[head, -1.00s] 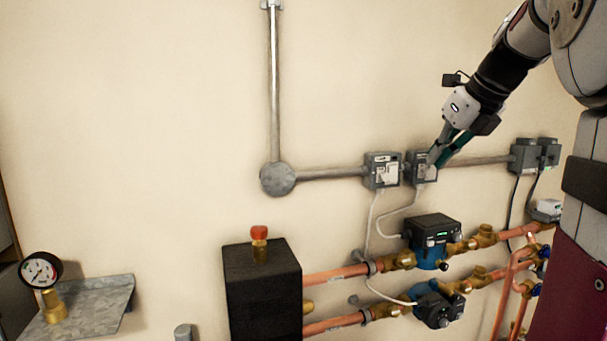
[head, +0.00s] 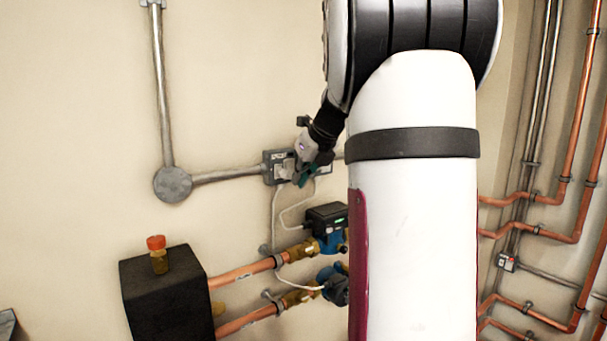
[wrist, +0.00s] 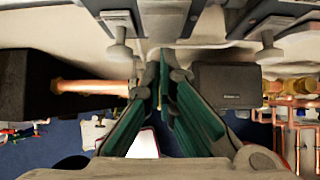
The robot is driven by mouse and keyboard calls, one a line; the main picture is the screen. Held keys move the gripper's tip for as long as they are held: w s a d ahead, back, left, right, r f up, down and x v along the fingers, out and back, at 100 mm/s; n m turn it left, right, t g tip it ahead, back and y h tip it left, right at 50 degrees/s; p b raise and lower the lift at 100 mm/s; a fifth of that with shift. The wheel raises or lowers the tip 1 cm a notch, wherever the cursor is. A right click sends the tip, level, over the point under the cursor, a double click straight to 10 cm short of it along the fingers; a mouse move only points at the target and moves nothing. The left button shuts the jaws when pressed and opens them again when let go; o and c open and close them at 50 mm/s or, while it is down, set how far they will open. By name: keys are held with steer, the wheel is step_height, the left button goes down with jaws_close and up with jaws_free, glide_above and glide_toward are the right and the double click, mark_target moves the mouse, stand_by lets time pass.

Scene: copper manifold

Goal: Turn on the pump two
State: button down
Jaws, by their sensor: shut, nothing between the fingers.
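Two grey switch boxes sit side by side on the wall conduit. The left box (head: 274,166) shows beside my gripper (head: 303,180); the right box (head: 324,171) is partly hidden by my gripper and arm. My gripper is shut and empty, with its green fingertips in front of the boxes; contact cannot be told. In the wrist view my fingers (wrist: 164,58) meet between two grey fittings. The lower pump (head: 335,284) is dark and partly hidden by my arm. Which pump is two cannot be read.
A black block (head: 165,295) with a red-capped valve (head: 157,254) stands at lower left. Copper pipes (head: 245,275) run from it to the pumps. A round junction box (head: 173,184) is left of the switches. More copper pipes (head: 560,235) line the right wall.

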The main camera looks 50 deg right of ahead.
steer(key=shift+w, duration=0.2)
steer(key=shift+w+d+f, duration=0.1)
steer(key=shift+w+f, duration=0.1)
steer(key=shift+w, duration=0.05)
steer(key=shift+r, duration=0.2)
steer(key=shift+r+p, duration=0.35)
steer(key=shift+r, duration=0.35)
